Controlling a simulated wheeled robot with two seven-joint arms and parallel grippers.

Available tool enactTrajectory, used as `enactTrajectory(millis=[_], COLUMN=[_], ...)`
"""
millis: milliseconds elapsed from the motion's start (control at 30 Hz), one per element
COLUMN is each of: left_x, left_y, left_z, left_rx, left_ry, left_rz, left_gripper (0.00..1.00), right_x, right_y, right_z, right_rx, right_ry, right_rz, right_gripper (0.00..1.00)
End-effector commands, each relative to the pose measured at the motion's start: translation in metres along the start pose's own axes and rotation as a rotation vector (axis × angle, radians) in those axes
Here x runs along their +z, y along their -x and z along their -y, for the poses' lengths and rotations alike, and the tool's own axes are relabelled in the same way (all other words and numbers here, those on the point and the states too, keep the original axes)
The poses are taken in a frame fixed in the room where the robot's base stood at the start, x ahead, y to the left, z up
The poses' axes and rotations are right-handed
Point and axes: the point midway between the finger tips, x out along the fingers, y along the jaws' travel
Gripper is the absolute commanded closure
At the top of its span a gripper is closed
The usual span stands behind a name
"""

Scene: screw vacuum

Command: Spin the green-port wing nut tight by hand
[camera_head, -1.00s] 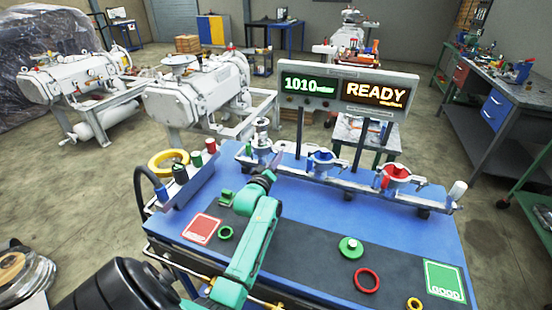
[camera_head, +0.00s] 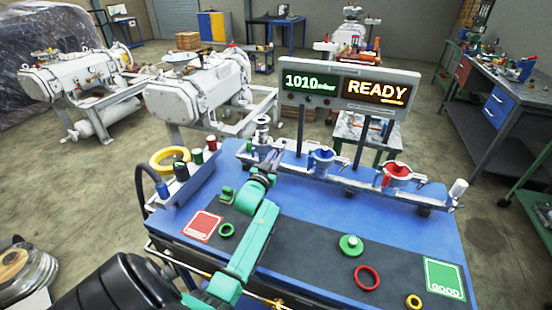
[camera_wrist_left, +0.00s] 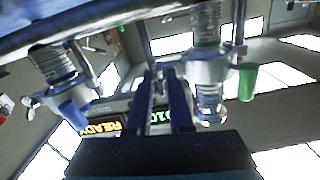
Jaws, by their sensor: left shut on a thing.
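The green port (camera_head: 262,133) is the left-most metal fitting on the rail at the back of the blue bench. In the left wrist view its clamp (camera_wrist_left: 207,72) hangs upside down, with a green lever (camera_wrist_left: 248,80) at its right. My left gripper (camera_head: 268,163) is at the right side of this clamp. In the left wrist view its two dark fingers (camera_wrist_left: 160,100) are shut on a small metal piece, seemingly the wing nut (camera_wrist_left: 158,84), which they mostly hide. My right gripper is not in view.
A blue port (camera_head: 321,160) and a red port (camera_head: 396,174) stand further right on the rail. The display (camera_head: 347,88) behind reads 1010 and READY. Rings, a green knob (camera_head: 350,245), and red and green (camera_head: 444,279) cards lie on the bench mat.

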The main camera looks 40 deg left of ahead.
Motion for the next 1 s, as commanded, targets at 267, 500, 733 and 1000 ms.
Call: enactTrajectory(millis=[267, 500, 733, 1000], left_x=[0.0003, -0.0001, -0.0004, -0.0003], left_y=[-0.0001, -0.0001, 0.0000, 0.0000], left_z=[0.0011, 0.0018, 0.0020, 0.0021], left_rx=[0.000, 0.000, 0.000, 0.000], left_ry=[-0.221, -0.339, -0.385, -0.390], left_rz=[-0.001, -0.001, 0.000, 0.001], left_gripper=[1.00, 1.00, 1.00, 1.00], right_x=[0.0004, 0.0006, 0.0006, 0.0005], right_y=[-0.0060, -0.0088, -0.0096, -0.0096], right_z=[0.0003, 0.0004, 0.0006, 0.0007], right_rx=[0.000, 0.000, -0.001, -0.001], right_ry=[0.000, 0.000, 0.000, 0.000], right_rz=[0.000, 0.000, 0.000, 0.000], right_gripper=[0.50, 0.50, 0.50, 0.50])
